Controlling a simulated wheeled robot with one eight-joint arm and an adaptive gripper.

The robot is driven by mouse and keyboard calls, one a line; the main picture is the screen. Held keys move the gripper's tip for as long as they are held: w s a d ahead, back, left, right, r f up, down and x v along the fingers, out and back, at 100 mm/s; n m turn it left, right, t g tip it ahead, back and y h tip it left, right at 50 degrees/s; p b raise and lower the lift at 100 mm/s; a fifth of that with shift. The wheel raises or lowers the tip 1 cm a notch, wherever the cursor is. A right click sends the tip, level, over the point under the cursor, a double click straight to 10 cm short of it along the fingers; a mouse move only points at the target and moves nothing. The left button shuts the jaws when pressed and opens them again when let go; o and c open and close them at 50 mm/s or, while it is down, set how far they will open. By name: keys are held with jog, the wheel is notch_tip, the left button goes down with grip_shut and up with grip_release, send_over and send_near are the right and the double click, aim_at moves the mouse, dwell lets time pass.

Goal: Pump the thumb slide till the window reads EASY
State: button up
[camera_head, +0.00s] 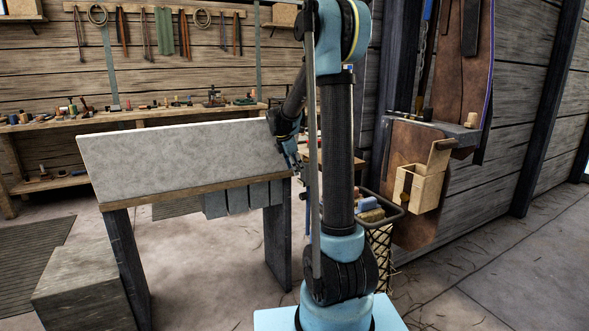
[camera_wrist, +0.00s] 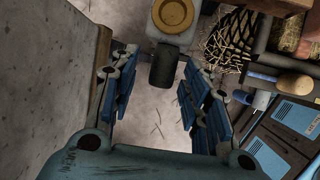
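My gripper (camera_wrist: 158,85) is open in the wrist view, with its blue-padded fingers apart and nothing held between them. It points down over the floor. In the head view my gripper (camera_head: 290,155) hangs beside the right end of the pale slab, partly behind my arm. I cannot make out the thumb slide or a window reading EASY in either view. Two blue-faced panels, one (camera_wrist: 297,117) above the other (camera_wrist: 268,158), lie at the right of the wrist view, apart from my fingers. Their markings are too small to read.
The pale upright slab (camera_head: 180,155) stands on a bench left of my arm. A netted basket (camera_head: 379,245) holding tools stands right of my arm, and its netting (camera_wrist: 228,42) shows in the wrist view. A wooden box (camera_head: 420,188) hangs farther right. Floor (camera_head: 480,270) is clear at the right.

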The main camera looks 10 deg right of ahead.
jog(key=v, duration=1.2)
dwell(0.3)
